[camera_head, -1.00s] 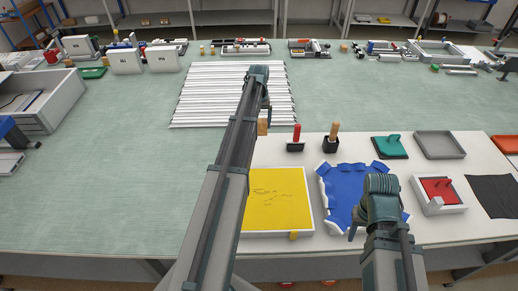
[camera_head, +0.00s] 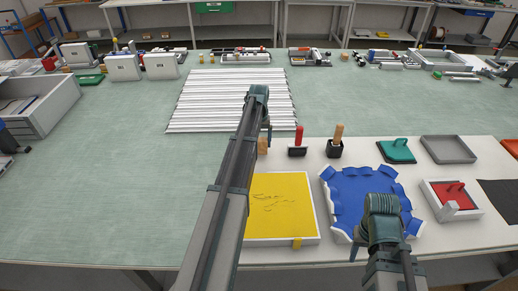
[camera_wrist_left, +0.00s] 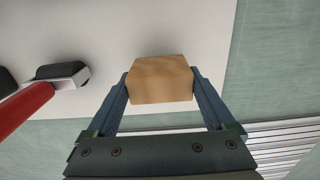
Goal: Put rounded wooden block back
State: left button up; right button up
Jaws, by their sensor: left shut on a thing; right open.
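The wooden block (camera_head: 262,145) shows in the head view just below my left gripper's tip, at the back left edge of the white board. In the left wrist view the block (camera_wrist_left: 160,80) is tan, with a slightly peaked outline, between the two blue fingers. My left gripper (camera_head: 266,133) is shut on it. Whether the block touches the board or is above it, I cannot tell. My right gripper (camera_head: 362,240) is open and empty over the front of the blue cloth; its fingers are partly hidden.
On the white board (camera_head: 440,238) are a yellow panel (camera_head: 282,208), a blue cloth (camera_head: 362,195), a red-handled tool (camera_head: 298,140), a wooden-handled tool (camera_head: 338,138), a green tool (camera_head: 397,151) and a grey tray (camera_head: 449,149). Ribbed white strips (camera_head: 215,100) lie behind the board.

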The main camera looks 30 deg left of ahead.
pick_arm(q)
jog(key=shift+f, duration=0.55)
pick_arm(e)
jog(key=shift+f, duration=0.6)
pick_arm(q)
jog(key=shift+f, duration=0.1)
jog(key=shift+f+b, duration=0.15)
jog(key=shift+b, duration=0.2)
jog(key=o, duration=0.9)
pick_arm(e)
jog(key=shift+f, duration=0.15)
pick_arm(q)
jog(key=shift+r, duration=0.2)
notch_tip(320, 180, up, 12)
jog(key=p, duration=1.2)
jog(key=shift+r+p, duration=0.1)
jog(key=shift+p, duration=0.2)
jog(key=shift+w, duration=0.1)
pick_arm(e)
notch_tip(320, 180, up, 12)
